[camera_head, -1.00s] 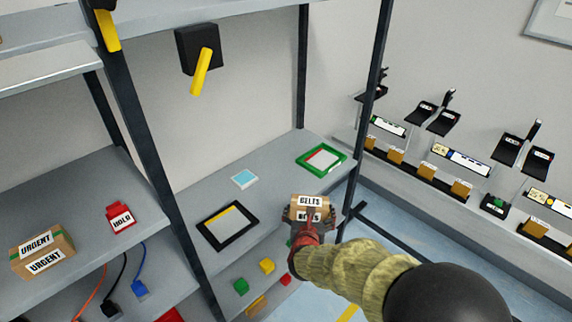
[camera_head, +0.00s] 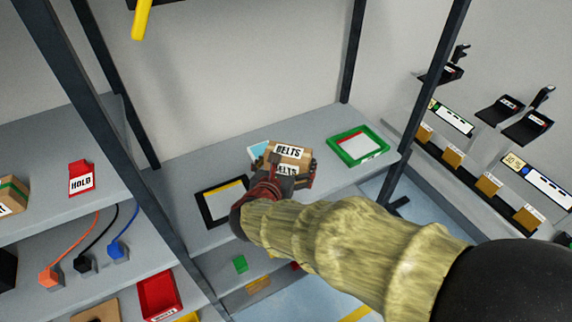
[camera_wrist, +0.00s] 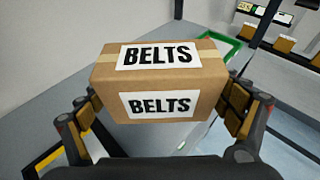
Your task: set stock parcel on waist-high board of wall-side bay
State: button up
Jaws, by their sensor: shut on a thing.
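My gripper (camera_head: 283,178) is shut on a brown cardboard parcel (camera_head: 289,153) with white BELTS labels on its top and front. In the wrist view the parcel (camera_wrist: 160,83) sits level between the two finger pads. In the head view it appears over the grey board (camera_head: 314,131) of the right-hand bay, between a black-framed mat and a green-framed tray. Whether the parcel touches the board I cannot tell; in the wrist view the board shows below and behind it.
On the same board lie a green-framed tray (camera_head: 358,145), a black-framed mat (camera_head: 216,204) and a light blue card (camera_head: 257,150) partly behind the parcel. A dark post (camera_head: 432,75) stands at the board's right end. The left bay holds a red HOLD packet (camera_head: 81,180).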

jog(key=shift+s+a, duration=0.1)
jog(key=shift+a, duration=0.15)
jog(key=w+d+f+b, duration=0.1)
jog(key=w+f, duration=0.2)
jog(key=w, duration=0.1)
jog(key=w+d+f+b, duration=0.2)
jog(key=w+f, duration=0.1)
jog(key=w, duration=0.1)
jog(key=w+d+f+b, duration=0.1)
jog(key=w+f, duration=0.1)
jog(key=w, duration=0.1)
jog(key=shift+w+d+f, duration=0.35)
jog(key=shift+w+f, duration=0.05)
jog(key=shift+w+d+f+b, duration=0.15)
jog(key=shift+w+f+b, duration=0.15)
jog(key=shift+f+b, duration=0.15)
jog(key=shift+w+f+b, duration=0.1)
jog(key=shift+f+b, duration=0.55)
jog(key=shift+f, duration=0.9)
jog(key=shift+f, duration=0.2)
jog(key=o, duration=1.1)
jog(key=shift+o, duration=0.2)
